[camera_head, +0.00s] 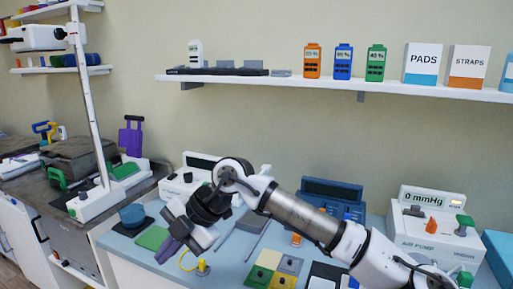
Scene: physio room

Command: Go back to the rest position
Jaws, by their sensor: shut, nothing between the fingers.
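My arm reaches in from the lower right across the counter. My gripper (172,249) is at its left end, pointing down and to the left over the blue-grey counter top (232,274). Its fingers look closed, with nothing seen between them. A green square pad (152,238) shows just left of the fingers, and a yellow loop with a small yellow block (202,269) shows to their right. I cannot tell the height of the fingers above the counter.
An air pump unit (436,227) stands at the right and a dark blue device (332,192) behind my arm. Coloured square pads (290,265) lie at the front. A white post (90,100) rises at left. A wall shelf (330,84) holds several small devices and boxes.

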